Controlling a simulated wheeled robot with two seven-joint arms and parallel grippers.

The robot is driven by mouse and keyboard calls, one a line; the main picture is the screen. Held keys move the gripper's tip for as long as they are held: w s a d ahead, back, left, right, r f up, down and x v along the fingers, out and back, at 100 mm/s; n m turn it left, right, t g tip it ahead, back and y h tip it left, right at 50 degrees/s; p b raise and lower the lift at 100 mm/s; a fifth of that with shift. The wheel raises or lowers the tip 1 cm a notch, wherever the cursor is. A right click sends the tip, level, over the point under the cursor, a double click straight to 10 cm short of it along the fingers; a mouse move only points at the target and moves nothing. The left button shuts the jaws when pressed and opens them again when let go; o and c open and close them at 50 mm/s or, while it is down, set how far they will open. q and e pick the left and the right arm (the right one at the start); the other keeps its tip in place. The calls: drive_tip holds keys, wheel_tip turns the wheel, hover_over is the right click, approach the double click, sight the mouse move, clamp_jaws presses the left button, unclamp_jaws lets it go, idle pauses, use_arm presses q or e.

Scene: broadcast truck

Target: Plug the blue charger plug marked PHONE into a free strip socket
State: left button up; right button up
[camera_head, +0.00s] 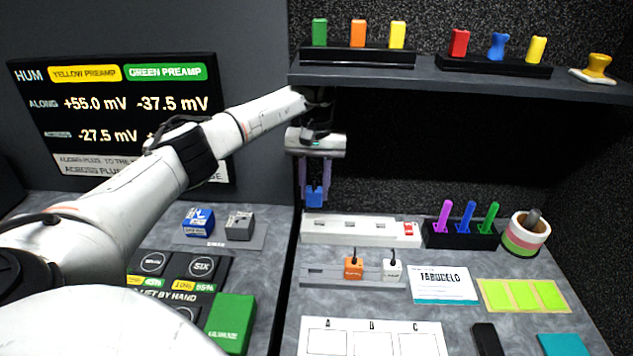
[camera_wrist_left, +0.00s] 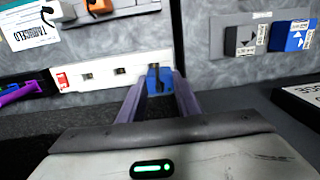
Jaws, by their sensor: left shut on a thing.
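My left gripper (camera_head: 316,187) is shut on the blue charger plug (camera_head: 314,197), which hangs upright between the fingertips. The gripper shows in the left wrist view (camera_wrist_left: 159,76) with the blue plug (camera_wrist_left: 155,83) between its fingers. No marking on the plug can be read. The white power strip (camera_head: 340,236) lies below, with the plug above its left end. The plug looks apart from the strip in the head view. Two dark sockets show clear on the strip (camera_wrist_left: 103,77) in the wrist view; the plug may hide another. My right gripper is not in view.
A grey holder (camera_head: 335,281) in front of the strip carries an orange plug (camera_head: 353,268) and a white plug (camera_head: 392,271); its left slot is empty. A pen rack (camera_head: 460,240) stands right of the strip. A shelf (camera_head: 450,80) overhangs the back.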

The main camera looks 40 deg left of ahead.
sight(320, 199)
use_arm(q)
drive_tip(key=shift+w+d+r+t, duration=0.2)
drive_tip(key=shift+w+r, duration=0.1)
drive_tip(key=shift+r, duration=0.25)
drive_tip(key=shift+w+d+r+t, duration=0.1)
drive_tip(key=shift+w+d+r, duration=0.15)
drive_tip(key=shift+r, duration=0.25)
drive_tip(key=shift+w+f+b, duration=0.15)
drive_tip(key=shift+f+b, duration=0.3)
drive_tip(key=shift+f, duration=0.25)
drive_tip(key=shift+s+f+b, duration=0.15)
drive_tip(key=shift+f+b, duration=0.65)
drive_tip(key=shift+f, duration=0.3)
drive_tip(key=shift+s+f+b, duration=0.1)
drive_tip(key=shift+f+b, duration=0.65)
drive_tip(key=shift+f, duration=0.35)
drive_tip(key=shift+p, duration=0.5)
drive_tip(key=shift+f+b, duration=0.85)
drive_tip(key=shift+f, duration=0.5)
drive_tip(key=o, duration=1.2)
